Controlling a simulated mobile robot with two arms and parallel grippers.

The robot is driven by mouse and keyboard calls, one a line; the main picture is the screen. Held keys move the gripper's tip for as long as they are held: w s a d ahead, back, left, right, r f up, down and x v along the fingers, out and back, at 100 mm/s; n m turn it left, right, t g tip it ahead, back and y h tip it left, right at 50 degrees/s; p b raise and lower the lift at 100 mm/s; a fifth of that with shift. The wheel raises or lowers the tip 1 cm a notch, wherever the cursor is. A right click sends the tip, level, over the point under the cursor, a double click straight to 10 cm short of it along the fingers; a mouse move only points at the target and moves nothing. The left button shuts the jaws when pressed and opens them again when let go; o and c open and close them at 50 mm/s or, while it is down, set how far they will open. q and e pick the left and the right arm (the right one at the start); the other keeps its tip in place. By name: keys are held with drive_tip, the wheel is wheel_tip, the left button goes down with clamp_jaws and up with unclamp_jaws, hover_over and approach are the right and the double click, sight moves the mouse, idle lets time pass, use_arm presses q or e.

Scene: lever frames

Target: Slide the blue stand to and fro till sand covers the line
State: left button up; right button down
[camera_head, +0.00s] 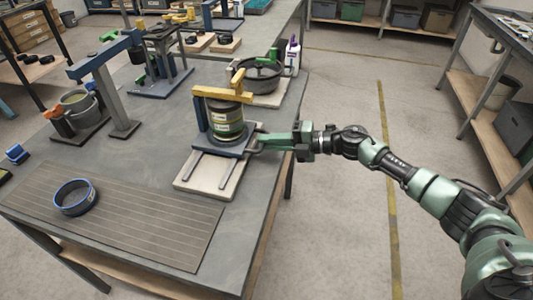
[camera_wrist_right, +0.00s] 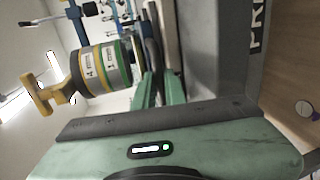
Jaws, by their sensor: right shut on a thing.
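The blue stand (camera_head: 208,142) sits on two rails of a pale base board (camera_head: 207,188) near the table's right edge. A banded canister (camera_head: 226,121) with a yellow clamp (camera_head: 223,93) over its top stands on it. The canister also shows sideways in the right wrist view (camera_wrist_right: 100,68). My right gripper (camera_head: 260,141) reaches in from the right and is shut on the right side of the blue stand; the exact gripped part is hard to see. No sand or line can be made out. My left gripper is out of view.
A striped mat (camera_head: 140,225) with a blue-rimmed ring (camera_head: 75,197) lies at the front left. A dark round pan (camera_head: 262,76) stands behind the stand. A blue-topped post (camera_head: 110,85) and pots are at the left. The rails in front of the stand are bare.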

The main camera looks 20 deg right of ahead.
drive_tip(key=shift+w+d, duration=0.2)
drive_tip(key=shift+d, duration=0.15)
drive_tip(key=shift+s+a+t, duration=0.1)
drive_tip(key=shift+t, duration=0.2)
drive_tip(key=shift+a+r, duration=0.1)
drive_tip(key=c, duration=1.5)
unclamp_jaws()
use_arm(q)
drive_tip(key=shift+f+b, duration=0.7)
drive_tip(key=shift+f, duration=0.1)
use_arm(e)
drive_tip(key=shift+v, duration=3.9)
